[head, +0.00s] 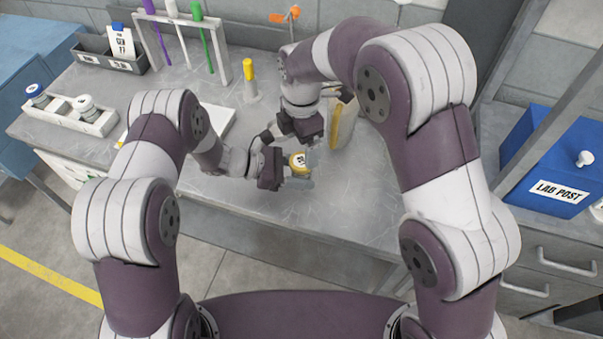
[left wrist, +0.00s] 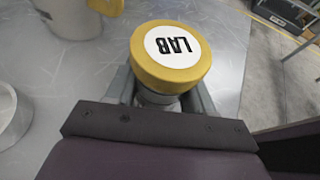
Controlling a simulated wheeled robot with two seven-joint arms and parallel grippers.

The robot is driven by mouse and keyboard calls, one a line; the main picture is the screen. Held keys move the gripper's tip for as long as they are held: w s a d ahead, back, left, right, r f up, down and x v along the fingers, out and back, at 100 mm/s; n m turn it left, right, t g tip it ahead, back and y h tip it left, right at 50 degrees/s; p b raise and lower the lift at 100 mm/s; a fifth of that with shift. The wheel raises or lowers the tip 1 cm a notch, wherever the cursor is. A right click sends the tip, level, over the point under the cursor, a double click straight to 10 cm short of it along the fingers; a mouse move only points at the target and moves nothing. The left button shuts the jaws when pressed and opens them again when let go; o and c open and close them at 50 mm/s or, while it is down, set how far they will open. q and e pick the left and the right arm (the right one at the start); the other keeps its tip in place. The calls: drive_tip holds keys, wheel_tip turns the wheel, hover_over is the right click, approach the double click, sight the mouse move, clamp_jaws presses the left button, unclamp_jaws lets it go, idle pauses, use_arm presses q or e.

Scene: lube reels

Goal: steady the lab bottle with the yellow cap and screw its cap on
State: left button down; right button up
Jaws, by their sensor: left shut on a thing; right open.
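The lab bottle (left wrist: 158,97) stands between my left gripper's fingers, its body mostly hidden below its cap. Its yellow cap (left wrist: 172,55), with a white "LAB" label, sits on top of it in the left wrist view. In the head view the yellow cap (head: 298,160) shows at the tips of my left gripper (head: 298,176), which is shut on the bottle from the left side. My right gripper (head: 310,146) is open, close above and behind the cap, and holds nothing. I cannot tell how tightly the cap sits.
A pale container with a yellow edge (head: 342,125) stands just right of my right gripper. A rack with coloured tubes (head: 184,20), a yellow-topped bottle (head: 249,75) and a white holder (head: 75,115) stand farther back and left. The bench front is clear.

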sight(302, 161)
wheel_tip(302, 161, down, 5)
drive_tip(key=shift+f, duration=0.1)
idle(0.3)
drive_tip(key=c, duration=1.1)
drive_tip(key=m, duration=1.3)
drive_tip(key=shift+m, duration=0.3)
